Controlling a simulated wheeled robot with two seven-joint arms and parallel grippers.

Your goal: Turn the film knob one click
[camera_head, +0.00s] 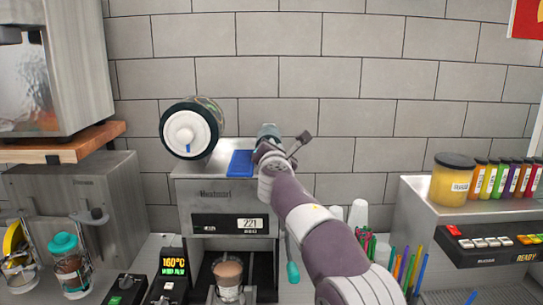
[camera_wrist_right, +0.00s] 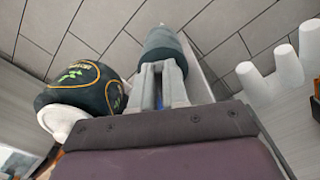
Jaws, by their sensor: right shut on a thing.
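The film knob, a dark teal-grey cylinder (camera_head: 267,131), stands at the back of the sealer's top, right of the blue pad. My right gripper (camera_head: 266,147) reaches it from the front and is shut on it. In the right wrist view the knob (camera_wrist_right: 162,42) sits between the fingertips of the gripper (camera_wrist_right: 163,68), which partly cover its near end. The cup sealer (camera_head: 225,205) is a grey metal box with a lit display reading 221. My left gripper is not in view.
A film roll (camera_head: 190,130) with a white hub is left of the knob; its dark printed side (camera_wrist_right: 85,88) shows close beside my gripper. A blue pad (camera_head: 240,163) lies on the sealer. A filled cup (camera_head: 228,275) stands below. White cups (camera_wrist_right: 285,68) stand at right.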

